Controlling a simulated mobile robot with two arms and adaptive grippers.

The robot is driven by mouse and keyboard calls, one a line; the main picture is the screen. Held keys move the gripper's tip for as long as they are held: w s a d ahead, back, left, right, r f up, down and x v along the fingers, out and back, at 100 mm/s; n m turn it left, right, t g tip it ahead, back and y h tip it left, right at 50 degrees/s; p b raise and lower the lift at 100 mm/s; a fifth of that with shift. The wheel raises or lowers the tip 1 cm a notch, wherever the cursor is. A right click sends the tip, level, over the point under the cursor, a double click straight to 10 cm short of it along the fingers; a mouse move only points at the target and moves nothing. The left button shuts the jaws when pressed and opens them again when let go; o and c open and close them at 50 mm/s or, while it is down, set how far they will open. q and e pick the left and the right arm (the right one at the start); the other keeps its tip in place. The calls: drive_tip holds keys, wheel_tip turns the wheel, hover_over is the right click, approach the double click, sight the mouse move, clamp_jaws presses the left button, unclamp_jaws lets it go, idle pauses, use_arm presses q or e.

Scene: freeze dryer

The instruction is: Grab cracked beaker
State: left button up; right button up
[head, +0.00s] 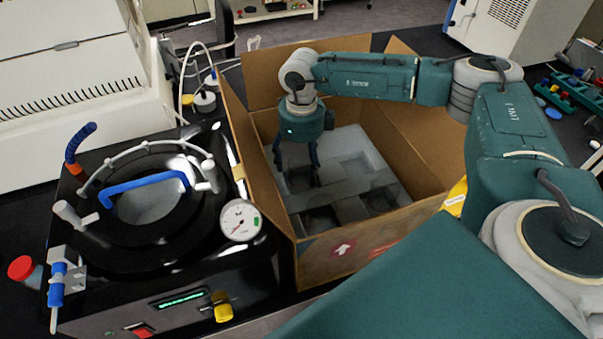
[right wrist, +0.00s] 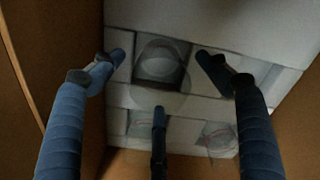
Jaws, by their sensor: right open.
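A clear glass beaker (right wrist: 160,62) shows faintly in a dark square compartment of the white foam insert (right wrist: 240,20), between my right gripper's fingers in the right wrist view. Another glass outline (right wrist: 216,136) with faint reddish marks sits in a lower right compartment. I cannot tell which glass is cracked. My right gripper (head: 297,172) points down inside the cardboard box (head: 345,245), over the foam insert (head: 350,145) in the head view. In the right wrist view its fingers (right wrist: 160,75) are spread and hold nothing. My left gripper is not in view.
Cardboard walls surround the right gripper, and the box flaps stand open. To the left is a black freeze dryer with a round chamber (head: 150,205), blue handle and pressure gauge (head: 240,220). A white machine (head: 75,80) stands behind it. Several small items lie at the far right.

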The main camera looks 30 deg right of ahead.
drive_tip(key=c, duration=1.3)
drive_tip(key=shift+r, duration=0.15)
